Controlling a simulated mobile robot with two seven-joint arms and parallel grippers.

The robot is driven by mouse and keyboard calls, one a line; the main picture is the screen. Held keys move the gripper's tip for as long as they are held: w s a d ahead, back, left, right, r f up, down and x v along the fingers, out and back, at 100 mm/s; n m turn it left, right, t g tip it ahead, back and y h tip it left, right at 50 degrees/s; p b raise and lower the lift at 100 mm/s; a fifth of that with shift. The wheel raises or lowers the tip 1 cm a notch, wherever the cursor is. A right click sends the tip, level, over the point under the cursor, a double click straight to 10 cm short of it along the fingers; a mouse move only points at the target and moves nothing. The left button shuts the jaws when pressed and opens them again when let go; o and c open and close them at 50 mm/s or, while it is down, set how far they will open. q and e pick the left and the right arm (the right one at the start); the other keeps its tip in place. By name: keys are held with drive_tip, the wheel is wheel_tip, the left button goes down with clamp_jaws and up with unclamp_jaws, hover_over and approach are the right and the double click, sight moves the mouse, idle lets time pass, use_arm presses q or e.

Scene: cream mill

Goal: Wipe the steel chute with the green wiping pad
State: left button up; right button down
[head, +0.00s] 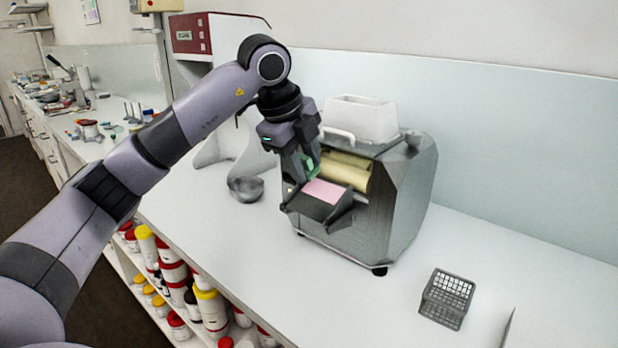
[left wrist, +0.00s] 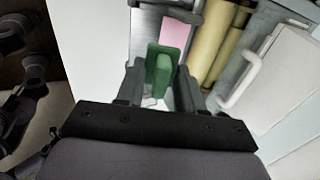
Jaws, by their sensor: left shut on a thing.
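The steel chute (head: 324,207) sticks out at the front of the grey mill (head: 407,195), below its cream rollers (head: 345,172). A pink patch (head: 325,191) covers part of the chute's surface and also shows in the left wrist view (left wrist: 175,33). My left gripper (head: 308,176) is shut on the green wiping pad (left wrist: 160,70), just over the chute beside the rollers. In the head view the fingers hide most of the pad. I cannot tell whether the pad touches the chute. My right gripper is in neither view.
A white hopper (head: 360,119) stands on top of the mill. A metal bowl (head: 246,188) sits to its left on the white counter. A grey wire basket (head: 447,298) stands at the front right. Jars (head: 209,306) fill the shelf below the counter's front edge.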

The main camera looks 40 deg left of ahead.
sight(304, 203)
use_arm(q)
drive_tip(key=w, duration=0.2)
drive_tip(key=w+a, duration=0.1)
drive_tip(key=shift+a+f+p, duration=0.1)
drive_tip(key=shift+f+p, duration=0.25)
drive_tip(key=shift+f, duration=0.05)
drive_tip(key=shift+w+f, duration=0.25)
drive_tip(key=shift+f, duration=0.25)
drive_tip(key=x, duration=0.3)
drive_tip(key=shift+s, duration=0.1)
drive_tip(key=s+b, duration=0.1)
drive_tip(key=s+f+b, duration=0.1)
drive_tip(key=shift+s+a+f+b, duration=0.2)
drive_tip(key=shift+s+f+b, duration=0.05)
drive_tip(key=shift+f+b, duration=0.1)
drive_tip(key=shift+s+f+b, duration=0.15)
drive_tip(key=shift+s+b, duration=0.45)
drive_tip(key=shift+s, duration=0.3)
drive_tip(key=shift+w+f, duration=0.2)
drive_tip(key=shift+f, duration=0.3)
drive_tip(key=shift+r, duration=0.1)
